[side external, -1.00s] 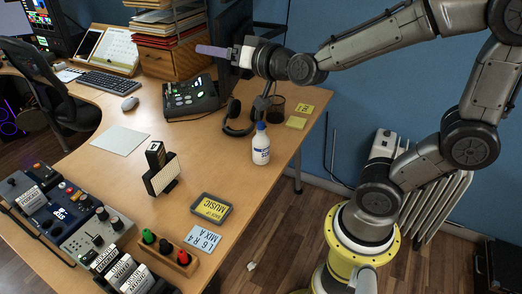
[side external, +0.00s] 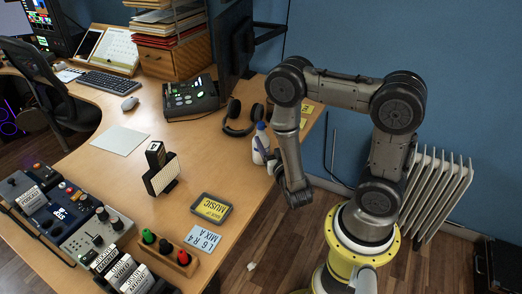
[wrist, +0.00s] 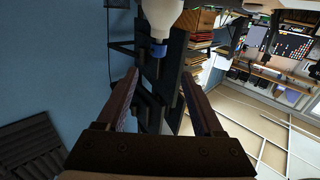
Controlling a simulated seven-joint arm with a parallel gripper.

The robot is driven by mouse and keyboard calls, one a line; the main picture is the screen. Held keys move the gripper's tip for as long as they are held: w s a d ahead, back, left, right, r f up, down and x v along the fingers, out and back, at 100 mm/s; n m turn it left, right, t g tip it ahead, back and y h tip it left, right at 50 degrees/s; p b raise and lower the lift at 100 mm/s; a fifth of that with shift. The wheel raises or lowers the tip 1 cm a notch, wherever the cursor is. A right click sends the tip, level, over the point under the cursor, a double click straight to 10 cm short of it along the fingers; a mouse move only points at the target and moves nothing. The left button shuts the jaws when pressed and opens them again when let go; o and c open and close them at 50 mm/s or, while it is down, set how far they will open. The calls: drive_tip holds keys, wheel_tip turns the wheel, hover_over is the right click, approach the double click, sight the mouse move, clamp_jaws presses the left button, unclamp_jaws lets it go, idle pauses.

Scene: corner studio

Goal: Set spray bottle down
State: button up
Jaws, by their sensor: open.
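The spray bottle (side external: 258,147), white with a blue top, stands upright on the desk near its right edge. My gripper (side external: 267,156) is beside it in the side view and partly covers it. In the wrist view the bottle (wrist: 162,14) shows upside down at the top edge, blue top (wrist: 158,50) pointing down the picture. My two fingers (wrist: 159,74) are spread apart with nothing gripped between them. The bottle lies just above the fingertips in that picture; whether they touch it I cannot tell.
The headphones (side external: 240,119) lie just behind the bottle, with a monitor (side external: 233,45) farther back. A yellow-labelled case (side external: 211,208) and a light blue card (side external: 203,241) lie in front. Bare desk lies left of the bottle.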

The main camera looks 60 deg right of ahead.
sight(261, 125)
drive_tip(key=x, duration=0.8)
drive_tip(key=shift+f+x, duration=0.2)
drive_tip(key=shift+x, duration=1.1)
drive_tip(key=shift+f+x, duration=0.15)
drive_tip(key=shift+x, duration=1.2)
drive_tip(key=shift+s+d, duration=0.1)
drive_tip(key=shift+s, duration=0.1)
clamp_jaws()
